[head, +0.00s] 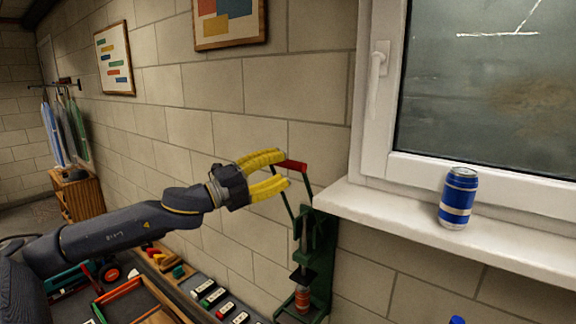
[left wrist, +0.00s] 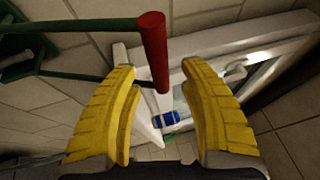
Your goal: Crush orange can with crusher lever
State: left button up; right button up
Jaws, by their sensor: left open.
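The can crusher (head: 318,240) is a dark green frame mounted on the wall below the left end of the window sill. Its lever ends in a red handle (head: 291,166), raised at the top. An orange can (head: 302,299) stands upright at the bottom of the crusher, under its plunger. My left gripper (head: 285,168) has yellow fingers and is open at the handle. In the left wrist view the red handle (left wrist: 154,50) extends between the two open fingers (left wrist: 158,80); I cannot tell whether they touch it. My right gripper is not in view.
A blue can (head: 458,198) stands on the white window sill (head: 400,205) to the right of the crusher. Below my left arm is a bench with a tray (head: 140,300) and several small labelled items (head: 215,297). Brick wall stands behind.

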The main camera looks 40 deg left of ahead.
pick_arm(q)
jog(key=shift+x, duration=1)
jog(key=shift+w+d+r, duration=0.1)
jog(key=shift+w+d, duration=0.05)
jog(key=shift+w, duration=0.2)
jog(key=shift+c, duration=0.2)
grip_shut()
dwell(0.4)
